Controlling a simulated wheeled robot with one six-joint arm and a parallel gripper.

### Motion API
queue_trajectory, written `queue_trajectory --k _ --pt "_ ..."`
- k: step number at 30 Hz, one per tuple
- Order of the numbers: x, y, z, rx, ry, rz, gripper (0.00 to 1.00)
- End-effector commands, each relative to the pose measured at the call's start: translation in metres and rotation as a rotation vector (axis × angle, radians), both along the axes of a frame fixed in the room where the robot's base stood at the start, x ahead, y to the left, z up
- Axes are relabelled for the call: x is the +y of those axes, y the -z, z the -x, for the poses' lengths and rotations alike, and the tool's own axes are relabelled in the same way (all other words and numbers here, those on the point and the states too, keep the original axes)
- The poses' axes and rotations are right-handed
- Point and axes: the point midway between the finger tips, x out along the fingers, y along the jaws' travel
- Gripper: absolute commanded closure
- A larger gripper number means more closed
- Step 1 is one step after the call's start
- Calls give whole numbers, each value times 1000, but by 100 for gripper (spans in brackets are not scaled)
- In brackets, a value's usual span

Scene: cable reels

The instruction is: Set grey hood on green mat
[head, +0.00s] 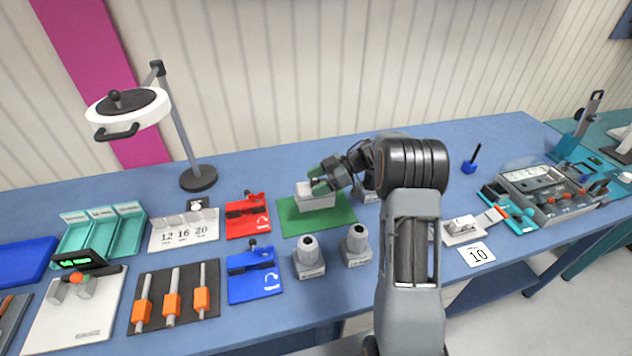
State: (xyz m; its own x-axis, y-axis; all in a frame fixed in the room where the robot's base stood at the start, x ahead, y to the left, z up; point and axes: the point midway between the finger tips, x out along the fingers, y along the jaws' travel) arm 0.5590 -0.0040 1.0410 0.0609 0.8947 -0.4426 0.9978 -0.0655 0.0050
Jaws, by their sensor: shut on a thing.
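The green mat (290,221) lies flat on the blue bench, right of the red device. A light grey, box-shaped hood (318,204) is at the middle of the mat, within its edges. My gripper (318,188), with green fingers, reaches in from the right and is shut on the top of the hood. Whether the hood's underside touches the mat or sits slightly above it is hard to tell. The fingers hide part of the hood's top and right side.
Two grey cylindrical fittings (309,257) (355,245) stand in front of the mat. A red device (247,217) and a blue device (253,275) are to the left. A lamp (198,178) stands behind left. Free bench lies behind the mat.

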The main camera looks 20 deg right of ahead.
Motion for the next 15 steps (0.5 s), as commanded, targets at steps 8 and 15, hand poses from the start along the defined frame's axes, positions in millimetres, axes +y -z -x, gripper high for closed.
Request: queue_trajectory --k 8,15 --pt "-3 -2 0 1 -23 3 74" --pt "-4 0 0 -1 -29 4 74"
